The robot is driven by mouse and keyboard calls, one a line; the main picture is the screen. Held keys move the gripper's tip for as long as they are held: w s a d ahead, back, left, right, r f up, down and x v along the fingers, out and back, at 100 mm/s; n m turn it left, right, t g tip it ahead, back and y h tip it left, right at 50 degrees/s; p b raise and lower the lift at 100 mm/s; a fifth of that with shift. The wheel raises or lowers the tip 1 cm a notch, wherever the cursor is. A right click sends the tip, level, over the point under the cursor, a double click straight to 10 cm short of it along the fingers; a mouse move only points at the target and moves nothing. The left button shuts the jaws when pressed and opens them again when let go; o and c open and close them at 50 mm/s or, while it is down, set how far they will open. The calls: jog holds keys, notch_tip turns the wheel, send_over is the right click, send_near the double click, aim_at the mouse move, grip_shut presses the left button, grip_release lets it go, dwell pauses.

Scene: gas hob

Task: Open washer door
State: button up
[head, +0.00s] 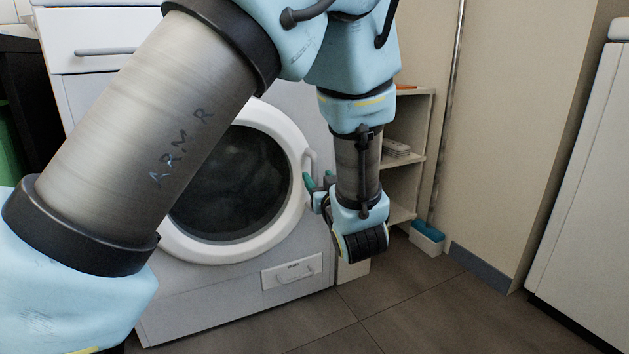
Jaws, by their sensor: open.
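The washer (220,299) is a white front-loader. Its round door (282,226) has a white rim and dark glass and looks closed. My arm hides its upper left part. The door handle (309,160) is at the right side of the rim. My gripper (318,182) is at the right edge of the door, with its green-tipped fingers beside the handle. It is open. Whether a finger touches the handle or rim cannot be told from this view.
An open shelf unit (407,162) stands right of the washer, with a small blue-and-white box (427,237) on the floor. A beige wall (510,130) and a white appliance (587,190) are at the right. Tiled floor (400,310) in front is clear.

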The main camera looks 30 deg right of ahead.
aim_at(315, 174)
jog(key=shift+b+x, duration=0.55)
jog(key=shift+x, duration=1.45)
jog(key=shift+c, duration=0.4)
grip_shut()
